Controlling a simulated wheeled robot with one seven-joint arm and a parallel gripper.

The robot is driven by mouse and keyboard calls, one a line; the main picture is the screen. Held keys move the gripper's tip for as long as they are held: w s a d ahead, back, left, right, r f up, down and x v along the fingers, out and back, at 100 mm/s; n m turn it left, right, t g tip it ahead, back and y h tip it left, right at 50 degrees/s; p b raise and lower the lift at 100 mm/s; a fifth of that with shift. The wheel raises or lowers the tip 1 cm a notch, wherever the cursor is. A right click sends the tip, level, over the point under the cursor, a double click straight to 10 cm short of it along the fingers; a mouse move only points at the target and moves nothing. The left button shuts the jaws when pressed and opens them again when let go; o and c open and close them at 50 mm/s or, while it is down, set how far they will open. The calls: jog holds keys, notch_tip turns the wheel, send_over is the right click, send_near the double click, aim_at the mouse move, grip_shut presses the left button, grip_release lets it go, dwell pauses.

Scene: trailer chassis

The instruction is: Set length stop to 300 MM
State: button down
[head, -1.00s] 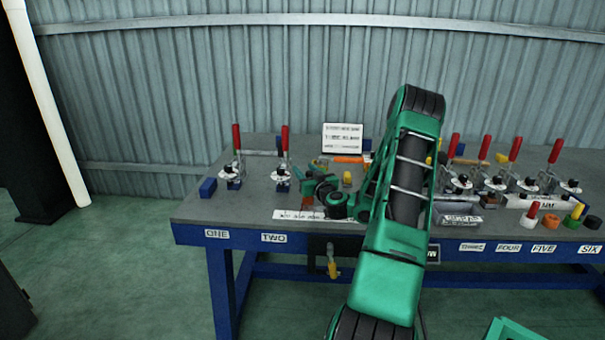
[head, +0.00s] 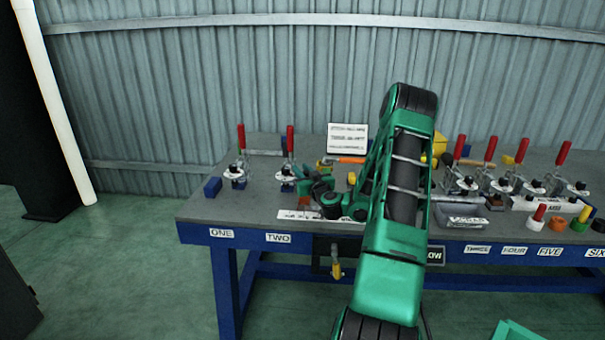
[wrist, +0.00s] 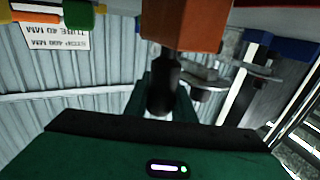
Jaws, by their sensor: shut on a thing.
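My green arm crosses the middle of the head view and hides part of the bench. My gripper (head: 304,184) is low over the bench, right of the clamp above label TWO. In the wrist view, an orange block (wrist: 190,25) is at my gripper (wrist: 178,72), which is shut on it. A white scale strip (head: 306,215) lies along the bench's front edge, just in front of my gripper. Its marks are too small to read, and its right part is hidden by my arm.
Red-handled clamps (head: 290,155) stand left and right on the blue-legged bench (head: 197,208). A white text card (head: 347,138) stands behind; it also shows upside down in the wrist view (wrist: 58,36). Coloured pieces (head: 555,222) sit at the right front. A blue block (head: 212,187) is at left.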

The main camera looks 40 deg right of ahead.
jog(key=c, duration=1.5)
grip_release()
jog(key=shift+v, duration=5.35)
